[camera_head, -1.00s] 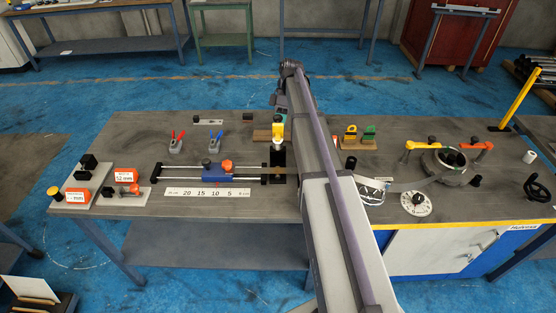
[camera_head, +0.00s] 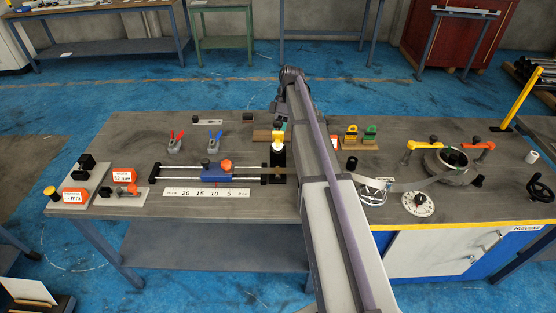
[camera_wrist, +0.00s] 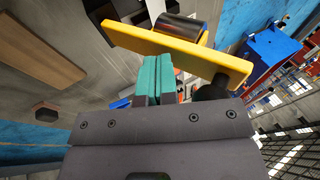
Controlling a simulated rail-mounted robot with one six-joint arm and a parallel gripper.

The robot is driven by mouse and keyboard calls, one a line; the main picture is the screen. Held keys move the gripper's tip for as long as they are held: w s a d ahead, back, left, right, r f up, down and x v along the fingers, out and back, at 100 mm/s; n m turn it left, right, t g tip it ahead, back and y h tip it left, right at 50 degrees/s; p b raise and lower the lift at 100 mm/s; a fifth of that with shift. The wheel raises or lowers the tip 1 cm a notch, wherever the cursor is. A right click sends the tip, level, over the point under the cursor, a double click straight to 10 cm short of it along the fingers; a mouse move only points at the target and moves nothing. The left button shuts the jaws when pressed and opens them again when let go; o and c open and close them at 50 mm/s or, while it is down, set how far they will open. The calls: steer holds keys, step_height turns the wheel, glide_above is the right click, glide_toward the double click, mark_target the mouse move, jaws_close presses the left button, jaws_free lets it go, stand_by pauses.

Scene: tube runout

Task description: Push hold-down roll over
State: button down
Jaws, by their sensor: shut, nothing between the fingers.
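The hold-down roll shows in the wrist view as a dark cylinder (camera_wrist: 181,28) beside a flat yellow arm (camera_wrist: 175,50). In the head view the yellow part (camera_head: 278,138) stands just left of my arm, above a black block (camera_head: 278,158). My gripper (camera_wrist: 158,62) has its teal fingers shut together, with nothing held between them. The fingertips reach to the near edge of the yellow arm; I cannot tell whether they touch it. In the head view my arm hides most of the gripper.
A blue carriage (camera_head: 216,172) on rods lies left, behind a number scale (camera_head: 206,192). Red (camera_head: 175,142) and blue (camera_head: 217,141) handled clamps stand behind it. A coil holder (camera_head: 447,165) and a dial (camera_head: 417,203) are at right.

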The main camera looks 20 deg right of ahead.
mark_target(279, 152)
steer(key=shift+s+a+f+b, duration=0.45)
steer(key=shift+s+f+b, duration=0.35)
steer(key=shift+s, duration=0.1)
steer(key=shift+s+a+f+b, duration=0.45)
steer(key=shift+s+f+b, duration=0.35)
steer(key=shift+s, duration=0.15)
steer(key=shift+s+a+f+b, duration=0.45)
steer(key=shift+s+f+b, duration=0.25)
steer(key=shift+s+f, duration=0.15)
steer(key=shift+r, duration=0.1)
steer(key=shift+w+d+f+b, duration=0.2)
steer(key=shift+w+d, duration=0.2)
steer(key=shift+w, duration=0.4)
steer(key=shift+w+d+f+b, duration=0.2)
steer(key=shift+w+d, duration=0.2)
steer(key=shift+w, duration=0.4)
steer(key=shift+w+d, duration=0.1)
steer(key=shift+w, duration=0.05)
steer(key=p+v, duration=0.9)
steer(key=v, duration=0.1)
steer(key=shift+d+r+p, duration=0.2)
steer(key=shift+r+p, duration=0.15)
